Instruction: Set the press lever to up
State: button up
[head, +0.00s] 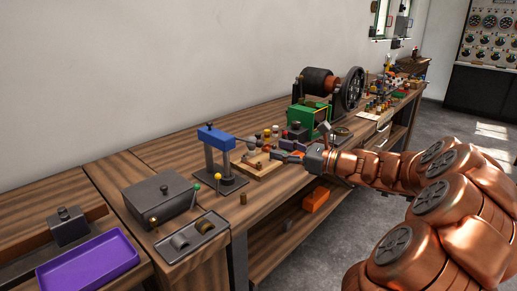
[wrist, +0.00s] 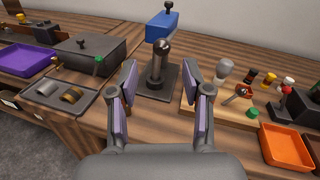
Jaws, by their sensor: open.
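The press stands on the bench with a blue head (head: 215,138) on grey posts above a dark base plate (head: 232,184). A yellow-knobbed stick (head: 218,178) is at the front of its base. In the wrist view the blue head (wrist: 162,25) is at the top centre. A dark upright with a rounded shiny top (wrist: 159,64) stands before it; I cannot tell whether this is the press lever. My gripper (head: 278,156) is open and empty, right of the press in the head view. In the wrist view its fingers (wrist: 162,69) frame the dark upright, with gaps on both sides.
A grey box (head: 160,198), a green-knobbed stick (head: 196,188) and a two-part tray (head: 190,240) lie left of the press. A purple tray (head: 88,262) is farther left. A wooden board (wrist: 222,118) with several pegs and an orange tray (wrist: 286,147) are on the right.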

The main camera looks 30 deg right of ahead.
aim_at(259, 144)
jog(key=x, duration=0.7)
jog(key=shift+w, duration=0.35)
grip_shut()
dwell(0.5)
